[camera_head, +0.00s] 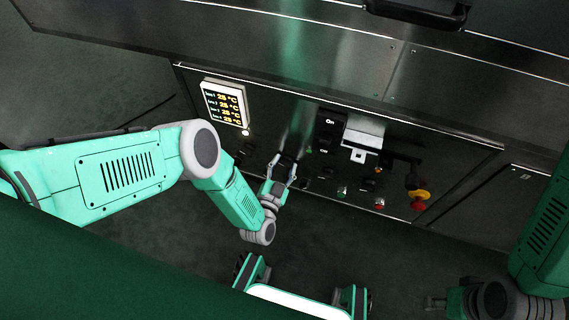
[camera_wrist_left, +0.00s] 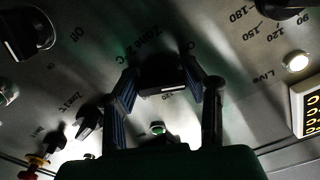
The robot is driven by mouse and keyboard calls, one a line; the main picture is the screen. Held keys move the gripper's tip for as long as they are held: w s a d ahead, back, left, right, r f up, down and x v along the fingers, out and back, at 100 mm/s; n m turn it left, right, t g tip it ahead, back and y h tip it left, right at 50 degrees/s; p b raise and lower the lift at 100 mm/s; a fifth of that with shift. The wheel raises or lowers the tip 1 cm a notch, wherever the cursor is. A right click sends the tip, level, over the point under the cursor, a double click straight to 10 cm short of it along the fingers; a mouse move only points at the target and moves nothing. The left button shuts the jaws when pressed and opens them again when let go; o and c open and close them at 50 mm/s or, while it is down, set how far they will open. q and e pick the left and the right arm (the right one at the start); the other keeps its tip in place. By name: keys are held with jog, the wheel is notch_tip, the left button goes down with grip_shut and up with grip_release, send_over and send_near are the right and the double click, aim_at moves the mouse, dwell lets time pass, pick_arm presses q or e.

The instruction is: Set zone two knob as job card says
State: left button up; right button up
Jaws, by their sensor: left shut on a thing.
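The zone two knob (camera_wrist_left: 166,80) is a black knob with a pale mark, beside the "Zone 2 °C" lettering in the left wrist view. My left gripper (camera_head: 283,172) is at the dryer's control panel (camera_head: 275,120), and its fingers (camera_wrist_left: 164,92) are shut on the knob from both sides. The fingers hide part of the knob and its scale, so its setting cannot be read. The lit display (camera_head: 224,103) shows 25 °C on its zone lines. My right gripper (camera_head: 436,303) is low at the right, away from the panel; its jaws are too small and dark to judge. I see no readable job card.
Other black knobs (camera_wrist_left: 90,122) sit close by. A red and yellow emergency stop (camera_head: 419,196) and a silver switch box (camera_head: 363,136) are to the right. A lit lamp (camera_wrist_left: 296,62) is beside the "Live" label. The floor before the panel is clear.

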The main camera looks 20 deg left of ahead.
pick_arm(q)
jog(key=m, duration=0.3)
jog(key=shift+d+m, duration=0.1)
jog(key=shift+m, duration=0.3)
jog(key=m, duration=0.4)
jog(key=shift+s+r+m, duration=0.1)
jog(key=shift+m, duration=0.3)
jog(key=o, duration=1.1)
jog(key=shift+c, duration=0.2)
jog(key=shift+o, duration=0.3)
jog(key=s, duration=0.7)
jog(key=shift+s, duration=0.2)
